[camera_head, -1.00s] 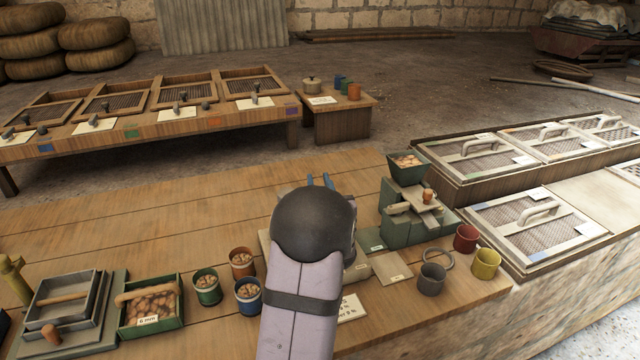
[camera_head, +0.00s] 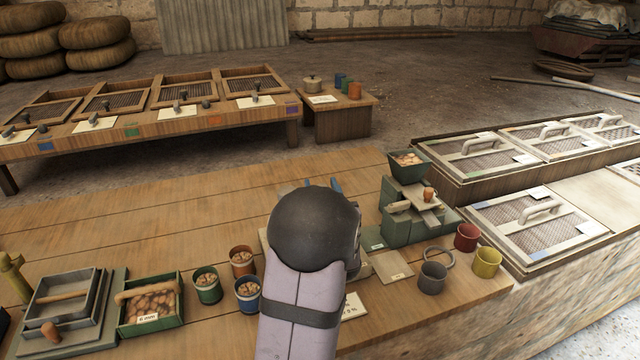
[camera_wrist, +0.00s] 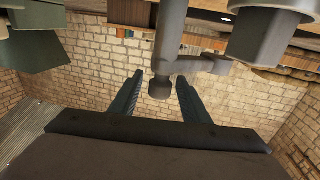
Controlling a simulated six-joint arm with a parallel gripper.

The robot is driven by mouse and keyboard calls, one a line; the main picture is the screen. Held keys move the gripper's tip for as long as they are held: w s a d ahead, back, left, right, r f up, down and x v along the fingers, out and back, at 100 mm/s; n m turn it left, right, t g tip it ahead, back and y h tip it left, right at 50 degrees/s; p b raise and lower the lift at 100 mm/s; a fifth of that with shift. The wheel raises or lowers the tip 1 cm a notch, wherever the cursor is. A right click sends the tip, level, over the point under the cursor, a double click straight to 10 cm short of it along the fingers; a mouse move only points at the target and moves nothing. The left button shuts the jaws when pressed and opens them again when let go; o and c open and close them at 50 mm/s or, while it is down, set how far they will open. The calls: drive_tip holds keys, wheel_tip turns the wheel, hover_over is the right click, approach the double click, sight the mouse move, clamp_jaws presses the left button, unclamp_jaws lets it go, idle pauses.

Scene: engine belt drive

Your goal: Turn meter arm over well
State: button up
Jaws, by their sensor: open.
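My gripper (camera_head: 323,185) shows in the head view as two blue fingertips beyond the dark round joint of my arm. In the wrist view my gripper (camera_wrist: 158,92) is open, its dark fingers apart. A grey upright post (camera_wrist: 168,40) with a rounded end appears between the fingers; I cannot tell if they touch it. A grey side link (camera_wrist: 205,64) joins it towards a thicker grey cylinder (camera_wrist: 265,35). These look like the meter arm, but the well is not clear. In the head view my arm hides most of this device.
A green stand (camera_head: 405,225) with a hopper (camera_head: 408,168) is right of my arm. Grey (camera_head: 433,277), red (camera_head: 466,237) and yellow (camera_head: 487,262) cups stand near it. Cups of nuts (camera_head: 247,292) and a green tray (camera_head: 150,303) are at left. The bench's back left is clear.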

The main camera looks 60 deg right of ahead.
drive_tip(key=v, duration=0.4)
